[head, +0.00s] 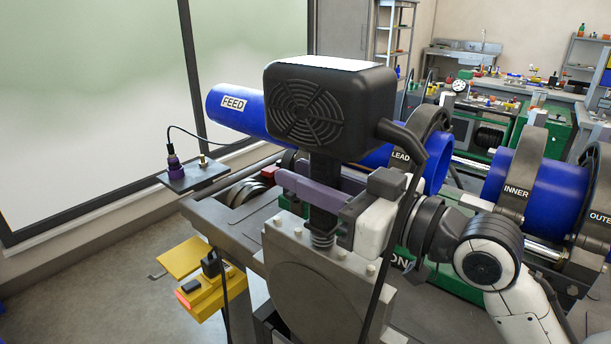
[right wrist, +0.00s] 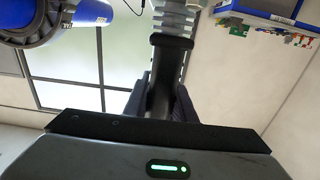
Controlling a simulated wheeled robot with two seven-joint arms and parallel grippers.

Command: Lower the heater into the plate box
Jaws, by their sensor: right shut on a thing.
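The heater is a black housing (head: 330,105) with a round vent grille and a white top. Its dark neck (head: 322,222) runs down through a coil to a grey bolted block (head: 320,270) with a disc shape on its front. My right gripper (head: 318,192) comes in from the right and is shut on the neck, below the housing. The heater stands upright. In the right wrist view the dark neck (right wrist: 166,75) sits between the gripper's fingers (right wrist: 165,105). I cannot tell if the grey block is part of the heater or the plate box. My left gripper is out of view.
Blue pipes run behind, marked FEED (head: 233,103), LEAD and INNER (head: 545,185), in grey clamp rings. A small stand (head: 195,177) with a purple connector is at left. A yellow fixture (head: 205,285) is low at left.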

